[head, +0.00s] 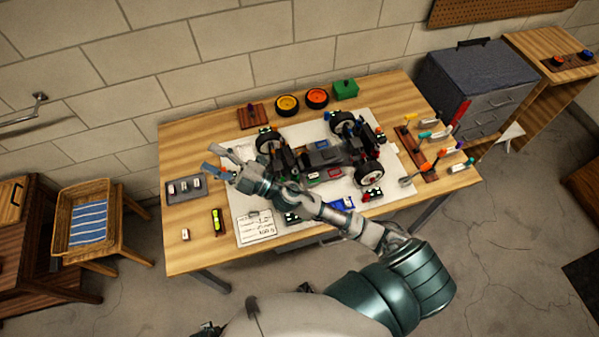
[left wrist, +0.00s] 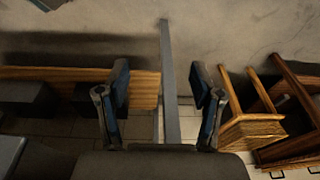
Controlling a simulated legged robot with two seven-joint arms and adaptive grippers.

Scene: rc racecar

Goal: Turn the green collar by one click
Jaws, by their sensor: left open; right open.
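The RC racecar (head: 322,155) stands on a white mat (head: 392,192) on the wooden workbench (head: 183,252). Its wheels and dark frame show. A small green patch (head: 334,172) shows on the car's near side, but I cannot tell whether it is the green collar. My right gripper (head: 216,163) is open and empty, over the left part of the bench, left of the car. Its arm crosses in front of the car's near left side and hides part of it. My left gripper (left wrist: 162,88) is open and empty in the left wrist view, with floor and furniture beyond it.
A grey tray (head: 172,197) with small pieces lies at the bench's left. Two orange-rimmed wheels (head: 287,104) and a green box (head: 345,87) stand at the back. A tool rack (head: 424,160) stands at the right.

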